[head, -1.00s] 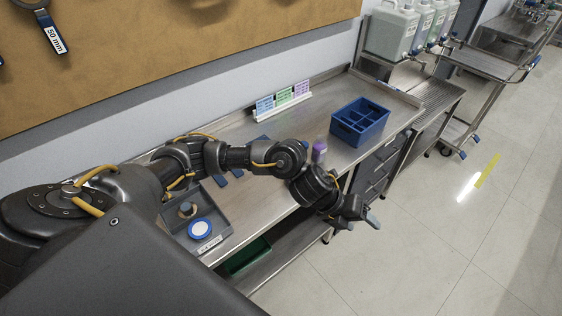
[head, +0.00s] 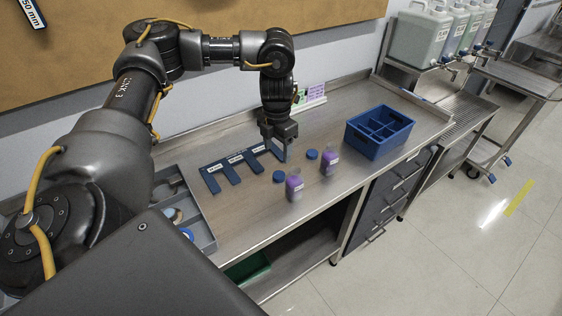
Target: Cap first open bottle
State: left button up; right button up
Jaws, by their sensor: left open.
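Two small bottles with purple contents stand upright on the steel bench: a nearer one (head: 294,187) and one farther right (head: 329,163). No blue cap is seen on either top. One blue round cap (head: 279,176) lies just left of the nearer bottle, and another blue cap (head: 312,154) lies left of the farther one. My left gripper (head: 276,152) points down, open, above the right end of a blue comb-shaped holder (head: 232,177) with white labels. It is behind and left of the bottles, apart from them, and nothing shows between its fingers. My right gripper is out of view.
A blue divided crate (head: 378,134) stands right of the bottles. A grey tray (head: 201,229) with round items is at the left, partly hidden by my arm. Coloured cards (head: 316,94) stand at the back wall. The bench front (head: 250,222) is clear.

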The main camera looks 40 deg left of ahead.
pick_arm(q)
send_over(279, 174)
jog(key=s, duration=0.1)
jog(key=shift+d+f+p, duration=0.15)
jog(key=shift+f+p, duration=0.05)
jog(key=shift+f, duration=1.25)
jog(key=shift+d+f+p, duration=0.1)
jog(key=shift+f+p, duration=0.1)
jog(key=shift+f, duration=1.2)
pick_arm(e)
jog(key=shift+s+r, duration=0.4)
pick_arm(q)
jog(key=shift+f, duration=0.1)
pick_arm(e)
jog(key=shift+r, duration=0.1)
pick_arm(q)
jog(key=shift+w+f+p, duration=0.1)
jog(key=shift+f+p, duration=0.2)
jog(key=f, duration=0.1)
jog(key=f+p, duration=0.1)
jog(key=f, duration=0.1)
jog(key=shift+w+a+f, duration=0.15)
jog(key=shift+w+f, duration=0.1)
jog(key=shift+w, duration=0.1)
jog(key=shift+f, duration=0.5)
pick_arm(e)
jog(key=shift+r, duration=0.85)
